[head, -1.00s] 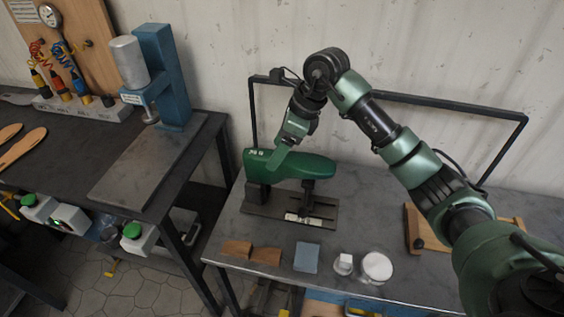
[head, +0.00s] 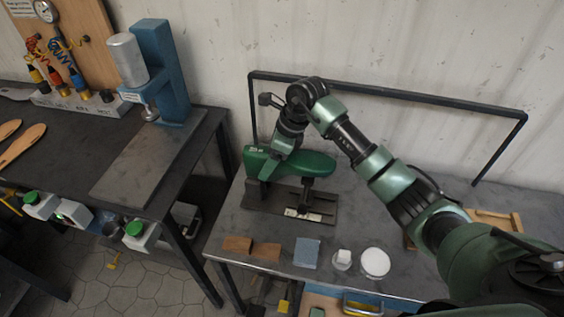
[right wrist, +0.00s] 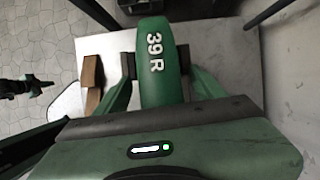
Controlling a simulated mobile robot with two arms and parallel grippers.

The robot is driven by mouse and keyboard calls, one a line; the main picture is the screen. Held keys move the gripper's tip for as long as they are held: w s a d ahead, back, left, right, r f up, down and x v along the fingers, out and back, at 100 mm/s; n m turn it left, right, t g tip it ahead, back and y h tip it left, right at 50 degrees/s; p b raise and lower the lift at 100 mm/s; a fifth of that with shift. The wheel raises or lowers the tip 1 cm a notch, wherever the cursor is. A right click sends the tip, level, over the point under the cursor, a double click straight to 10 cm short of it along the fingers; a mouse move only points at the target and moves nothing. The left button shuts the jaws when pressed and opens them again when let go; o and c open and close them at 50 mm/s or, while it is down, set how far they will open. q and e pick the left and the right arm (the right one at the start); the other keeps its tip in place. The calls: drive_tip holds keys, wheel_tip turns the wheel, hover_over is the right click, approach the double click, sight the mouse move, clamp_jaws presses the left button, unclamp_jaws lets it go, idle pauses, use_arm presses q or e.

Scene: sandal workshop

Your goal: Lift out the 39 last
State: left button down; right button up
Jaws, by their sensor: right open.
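The green 39 last (head: 306,164) lies lengthwise on a dark holder (head: 325,205) on the grey table. In the right wrist view its narrow end (right wrist: 156,60) shows the white marking "39 R". My right gripper (head: 267,171) is at the left end of the last, pointing down. The last still rests on the holder. A small dark and green shape (right wrist: 22,88) at the left of the wrist view may be my left gripper; its fingers are unclear.
Brown blocks (head: 237,245), a blue-grey block (head: 307,252), a small white piece (head: 343,258) and a round white dish (head: 375,262) line the table's front edge. A black frame (head: 400,96) rises behind. A blue press (head: 160,75) stands on the left bench.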

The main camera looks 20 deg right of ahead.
drive_tip(key=c, duration=1.2)
drive_tip(key=shift+c, duration=1.1)
drive_tip(key=shift+w+r, duration=0.1)
drive_tip(key=shift+r, duration=0.05)
